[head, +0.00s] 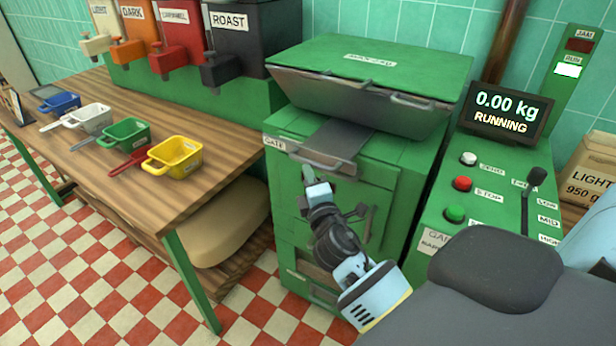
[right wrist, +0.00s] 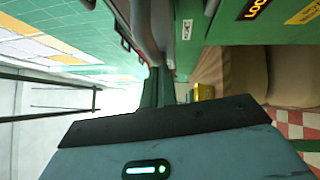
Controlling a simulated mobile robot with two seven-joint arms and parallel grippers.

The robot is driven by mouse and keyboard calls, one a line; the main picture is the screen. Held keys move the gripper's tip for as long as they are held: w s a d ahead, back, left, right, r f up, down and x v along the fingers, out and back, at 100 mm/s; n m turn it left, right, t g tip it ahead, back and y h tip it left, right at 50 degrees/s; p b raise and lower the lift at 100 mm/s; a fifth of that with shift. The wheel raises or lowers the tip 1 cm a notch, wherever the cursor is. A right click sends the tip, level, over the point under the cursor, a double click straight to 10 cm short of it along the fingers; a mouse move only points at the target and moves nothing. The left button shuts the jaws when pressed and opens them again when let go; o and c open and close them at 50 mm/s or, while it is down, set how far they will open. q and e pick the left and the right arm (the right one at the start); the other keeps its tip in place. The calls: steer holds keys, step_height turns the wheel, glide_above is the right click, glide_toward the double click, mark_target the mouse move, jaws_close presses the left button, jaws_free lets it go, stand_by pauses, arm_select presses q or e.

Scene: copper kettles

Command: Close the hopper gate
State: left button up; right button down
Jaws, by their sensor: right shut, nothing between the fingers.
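The hopper gate (head: 338,138) is a dark grey slide plate under the hopper (head: 365,85) of the green machine. It sticks out toward the front, with a grey bar handle (head: 330,164) at its front edge. The label GATE (head: 275,142) is beside it on the left. My right gripper (head: 308,174) is shut and empty, at the left end of the handle. In the right wrist view the gripper's fingers (right wrist: 156,85) reach up close to the grey handle bar; I cannot tell whether they touch it. My left gripper is not in view.
The machine's front door handle (head: 370,222) is below the gate. A control panel with buttons (head: 462,184) and a lever (head: 535,180) is to the right; its display (head: 507,113) reads 0.00 kg, RUNNING. A wooden table (head: 100,180) with coloured scoops (head: 175,156) stands left.

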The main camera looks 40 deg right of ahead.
mark_target(326, 162)
steer(key=w+d, duration=0.1)
steer(key=d, duration=0.3)
steer(key=w+d, duration=0.1)
steer(key=d, duration=0.1)
steer(key=shift+w+d, duration=0.2)
steer(key=shift+w, duration=0.1)
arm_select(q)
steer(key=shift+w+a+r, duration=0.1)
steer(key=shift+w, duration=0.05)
arm_select(e)
steer(key=shift+d+r, duration=0.15)
steer(key=shift+r, duration=0.05)
